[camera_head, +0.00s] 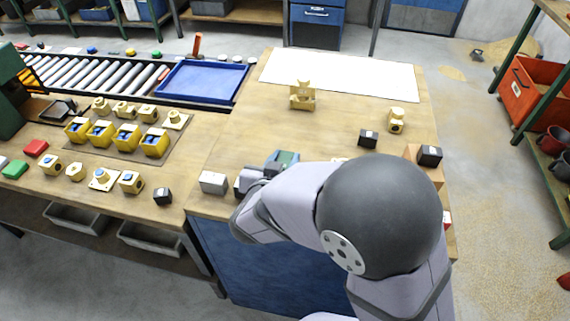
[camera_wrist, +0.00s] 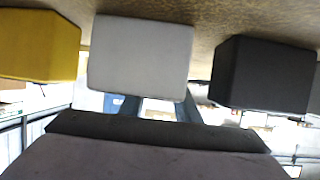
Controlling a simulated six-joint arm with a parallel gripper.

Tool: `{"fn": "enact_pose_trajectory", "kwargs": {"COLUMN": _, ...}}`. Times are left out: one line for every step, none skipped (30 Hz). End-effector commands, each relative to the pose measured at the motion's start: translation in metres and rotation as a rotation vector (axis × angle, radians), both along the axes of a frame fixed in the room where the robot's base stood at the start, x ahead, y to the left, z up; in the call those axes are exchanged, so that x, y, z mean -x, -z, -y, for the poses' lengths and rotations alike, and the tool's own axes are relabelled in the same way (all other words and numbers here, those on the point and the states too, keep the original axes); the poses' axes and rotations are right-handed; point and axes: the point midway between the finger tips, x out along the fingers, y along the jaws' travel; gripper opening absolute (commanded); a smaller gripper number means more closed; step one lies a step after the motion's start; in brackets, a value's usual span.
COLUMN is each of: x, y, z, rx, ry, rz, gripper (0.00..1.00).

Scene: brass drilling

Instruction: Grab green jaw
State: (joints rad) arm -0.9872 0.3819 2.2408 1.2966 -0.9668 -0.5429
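A green block (camera_head: 15,169) lies at the left end of the left bench in the head view, just in front of a red block (camera_head: 36,148). A small green-and-blue piece (camera_head: 284,157) shows on the right bench behind my wrist, partly covered by it; I cannot tell what it is. My gripper is low over the near edge of the right bench, and its fingers are hidden by my arm. In the wrist view a grey block (camera_wrist: 140,52) is centred, with a yellow block (camera_wrist: 38,45) to its left and a black block (camera_wrist: 262,74) to its right. No green shows there.
A grey block (camera_head: 213,183) is left of my wrist. Small black blocks (camera_head: 368,139) and brass parts (camera_head: 302,96) stand on the right bench. Yellow fixtures (camera_head: 126,136) fill the left bench. A blue tray (camera_head: 203,81) and white sheet (camera_head: 340,73) lie at the back.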

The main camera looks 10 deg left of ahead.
Motion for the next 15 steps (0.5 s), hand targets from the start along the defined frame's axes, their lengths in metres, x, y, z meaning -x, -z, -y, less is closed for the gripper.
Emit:
{"fn": "enact_pose_trajectory", "kwargs": {"x": 0.0, "y": 0.0, "z": 0.0, "rx": 0.0, "ry": 0.0, "rz": 0.0, "gripper": 0.11}}
{"fn": "enact_pose_trajectory", "kwargs": {"x": 0.0, "y": 0.0, "z": 0.0, "rx": 0.0, "ry": 0.0, "rz": 0.0, "gripper": 0.04}}
{"fn": "enact_pose_trajectory", "kwargs": {"x": 0.0, "y": 0.0, "z": 0.0, "rx": 0.0, "ry": 0.0, "rz": 0.0, "gripper": 0.0}}
{"fn": "enact_pose_trajectory", "kwargs": {"x": 0.0, "y": -0.001, "z": 0.0, "rx": -0.001, "ry": -0.001, "rz": 0.002, "gripper": 0.0}}
{"fn": "enact_pose_trajectory", "kwargs": {"x": 0.0, "y": -0.001, "z": 0.0, "rx": -0.001, "ry": -0.001, "rz": 0.002, "gripper": 0.0}}
{"fn": "enact_pose_trajectory", "kwargs": {"x": 0.0, "y": -0.001, "z": 0.0, "rx": -0.001, "ry": -0.001, "rz": 0.002, "gripper": 0.0}}
{"fn": "enact_pose_trajectory", "kwargs": {"x": 0.0, "y": -0.001, "z": 0.0, "rx": 0.0, "ry": -0.001, "rz": 0.002, "gripper": 0.0}}
{"fn": "enact_pose_trajectory", "kwargs": {"x": 0.0, "y": -0.001, "z": 0.0, "rx": 0.0, "ry": -0.001, "rz": 0.002, "gripper": 0.0}}
{"fn": "enact_pose_trajectory", "kwargs": {"x": 0.0, "y": -0.001, "z": 0.0, "rx": -0.001, "ry": -0.001, "rz": 0.002, "gripper": 0.0}}
{"fn": "enact_pose_trajectory", "kwargs": {"x": 0.0, "y": -0.002, "z": 0.0, "rx": -0.001, "ry": -0.001, "rz": 0.002, "gripper": 0.0}}
{"fn": "enact_pose_trajectory", "kwargs": {"x": 0.0, "y": -0.003, "z": 0.0, "rx": -0.001, "ry": -0.001, "rz": 0.002, "gripper": 0.0}}
{"fn": "enact_pose_trajectory", "kwargs": {"x": 0.0, "y": -0.004, "z": 0.0, "rx": -0.002, "ry": 0.0, "rz": 0.002, "gripper": 0.0}}
{"fn": "enact_pose_trajectory", "kwargs": {"x": 0.0, "y": -0.006, "z": 0.0, "rx": -0.003, "ry": 0.0, "rz": 0.003, "gripper": 0.0}}
{"fn": "enact_pose_trajectory", "kwargs": {"x": 0.0, "y": -0.009, "z": 0.0, "rx": -0.004, "ry": 0.001, "rz": 0.003, "gripper": 0.0}}
{"fn": "enact_pose_trajectory", "kwargs": {"x": 0.0, "y": -0.013, "z": -0.001, "rx": -0.004, "ry": 0.001, "rz": 0.004, "gripper": 0.0}}
